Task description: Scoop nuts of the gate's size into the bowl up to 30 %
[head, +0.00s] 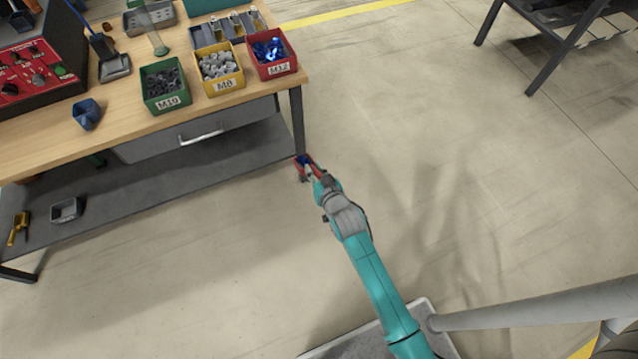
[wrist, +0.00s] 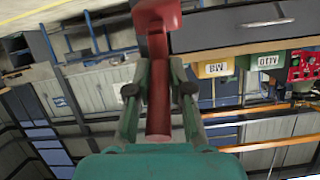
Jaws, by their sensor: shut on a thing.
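My gripper (head: 318,178) is shut on the handle of a red scoop (head: 309,163), held out beside the workbench's front right leg. Blue shows at the scoop head; I cannot tell if it is nuts. In the wrist view the red scoop (wrist: 158,20) stands up from between the fingers of my gripper (wrist: 157,95). On the bench stand a green bin marked M10 (head: 166,104) with dark nuts, a yellow bin marked M8 (head: 225,88) with pale nuts, and a red bin marked M12 (head: 279,71) with blue nuts. Neither gate nor feeder bowl is clearly visible.
The workbench (head: 130,130) fills the upper left. On it are a control box (head: 40,72), a blue cup-like piece (head: 87,114), a dustpan-like tool (head: 114,68) and a clear tube (head: 158,44). A dark-framed table (head: 545,50) stands upper right. The floor between is clear.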

